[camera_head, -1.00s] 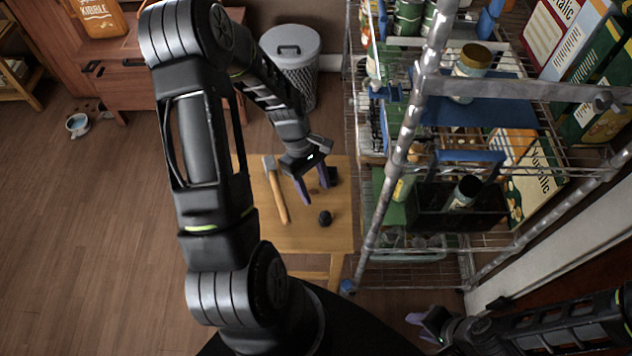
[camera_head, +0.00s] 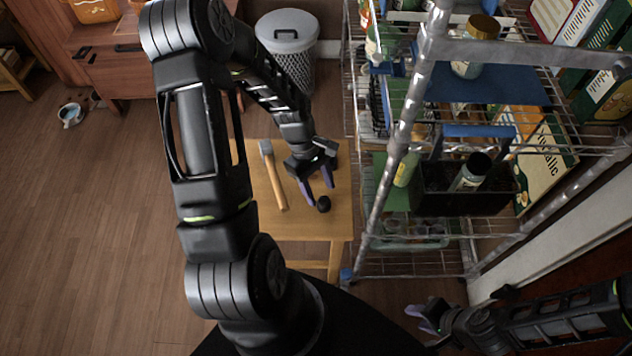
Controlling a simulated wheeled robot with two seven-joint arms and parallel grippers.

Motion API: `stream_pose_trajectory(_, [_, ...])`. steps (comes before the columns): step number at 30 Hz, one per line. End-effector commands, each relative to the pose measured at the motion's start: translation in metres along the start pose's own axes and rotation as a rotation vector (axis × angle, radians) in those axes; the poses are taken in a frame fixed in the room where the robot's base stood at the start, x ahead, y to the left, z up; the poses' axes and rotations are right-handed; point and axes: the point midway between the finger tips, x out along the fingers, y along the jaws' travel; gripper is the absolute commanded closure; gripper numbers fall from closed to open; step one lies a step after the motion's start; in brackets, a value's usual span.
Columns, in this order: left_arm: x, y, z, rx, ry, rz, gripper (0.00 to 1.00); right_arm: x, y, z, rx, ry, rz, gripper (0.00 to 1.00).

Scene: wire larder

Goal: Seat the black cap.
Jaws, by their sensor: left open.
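The black cap (camera_head: 324,204) is a small dark rounded piece on the wooden table (camera_head: 310,225), near its front right part. My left gripper (camera_head: 319,192) points down at the table with its purple fingers apart. The cap is just in front of the fingertips; whether they touch it, I cannot tell. An open-looking jar with a dark top (camera_head: 470,173) stands tilted in the black bin (camera_head: 455,203) on the wire rack. My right gripper (camera_head: 424,319) is low at the lower right, away from the table, fingers apart and empty.
A hammer (camera_head: 273,178) lies on the table left of my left gripper. The wire rack (camera_head: 398,150) stands close along the table's right side, loaded with jars and boxes. A lidded bin (camera_head: 287,40) stands behind the table. Open floor is to the left.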

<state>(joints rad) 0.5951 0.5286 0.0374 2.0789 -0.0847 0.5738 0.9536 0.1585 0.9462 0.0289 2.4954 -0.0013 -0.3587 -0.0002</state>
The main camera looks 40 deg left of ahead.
Motion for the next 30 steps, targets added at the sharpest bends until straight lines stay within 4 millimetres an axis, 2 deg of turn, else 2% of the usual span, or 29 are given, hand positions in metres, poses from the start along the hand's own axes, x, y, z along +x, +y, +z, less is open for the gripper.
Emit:
stream_pose_trajectory(1, [0.011, 0.0, -0.001, 0.001, -0.001, -0.001, 0.49, 0.008, 0.003, 0.0, 0.0, 0.0, 0.0, 0.64])
stream_pose_trajectory(3, [0.019, 0.0, -0.001, 0.001, -0.001, -0.001, 0.49, 0.013, 0.005, 0.0, -0.001, 0.0, 0.0, 0.64])
stream_pose_trajectory(9, [0.034, 0.0, -0.001, 0.001, 0.0, -0.001, 0.49, 0.022, 0.009, 0.0, -0.001, 0.0, 0.001, 0.64])
stream_pose_trajectory(30, [0.037, 0.0, 0.0, 0.001, 0.0, 0.0, 0.49, 0.022, 0.009, 0.0, -0.001, 0.0, 0.001, 0.64])
